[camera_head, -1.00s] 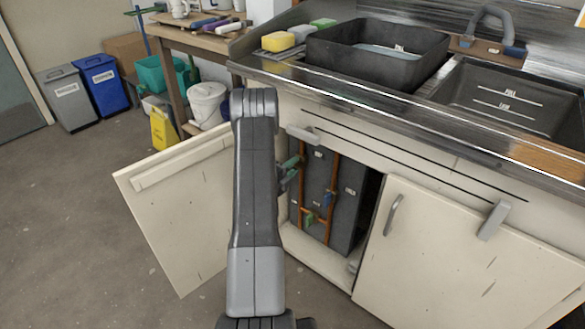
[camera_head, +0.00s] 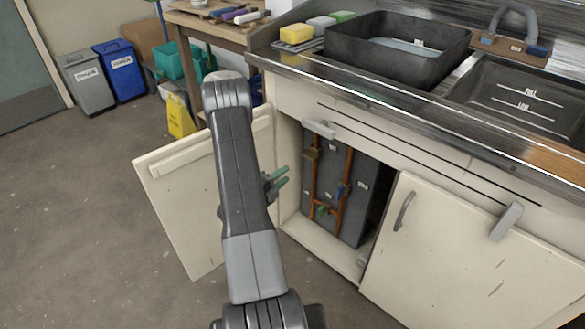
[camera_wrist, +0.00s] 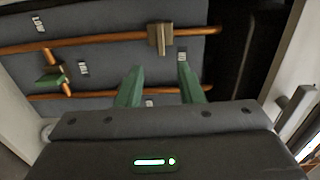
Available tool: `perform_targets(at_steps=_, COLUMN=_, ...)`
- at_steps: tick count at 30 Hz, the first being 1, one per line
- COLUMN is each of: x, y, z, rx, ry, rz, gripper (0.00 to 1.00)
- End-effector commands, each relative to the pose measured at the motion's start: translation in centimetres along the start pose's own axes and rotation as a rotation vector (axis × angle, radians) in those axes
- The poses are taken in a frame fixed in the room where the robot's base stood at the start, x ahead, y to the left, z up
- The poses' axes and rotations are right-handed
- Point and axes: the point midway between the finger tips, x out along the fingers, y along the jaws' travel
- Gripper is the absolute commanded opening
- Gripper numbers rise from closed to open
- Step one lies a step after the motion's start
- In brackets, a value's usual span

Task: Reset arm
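My gripper (camera_head: 277,181) has two green fingers and is at the left side of the open under-sink cabinet, in front of its opening. In the wrist view the fingers (camera_wrist: 159,82) are apart with nothing between them, so it is open and empty. Beyond them is a dark grey panel (camera_wrist: 110,62) with copper pipes (camera_wrist: 105,44). A brown valve or bracket (camera_wrist: 160,39) sits on the upper pipe, and a green handle (camera_wrist: 50,78) is at the left. My arm hides part of the left door.
The left cabinet door (camera_head: 170,215) stands wide open beside my arm. The right door (camera_head: 440,250) has a grey handle (camera_head: 404,211). The metal counter edge (camera_head: 400,104) runs above, bearing a black basin (camera_head: 375,58). Open floor (camera_head: 80,220) lies to the left.

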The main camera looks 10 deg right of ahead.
Motion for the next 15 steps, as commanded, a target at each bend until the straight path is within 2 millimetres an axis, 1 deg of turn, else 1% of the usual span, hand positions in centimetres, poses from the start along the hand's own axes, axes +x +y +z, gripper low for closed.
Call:
perform_targets(at_steps=1, x=-0.6, y=-0.02, z=0.02, rx=-0.001, ry=-0.001, rz=0.001, gripper=0.34)
perform_targets(at_steps=5, x=-1.36, y=-0.01, z=0.01, rx=-0.001, ry=-0.001, rz=0.0, gripper=0.34)
perform_targets(at_steps=15, x=-1.51, y=0.0, z=-0.04, rx=0.0, ry=0.001, rz=-0.001, gripper=0.34)
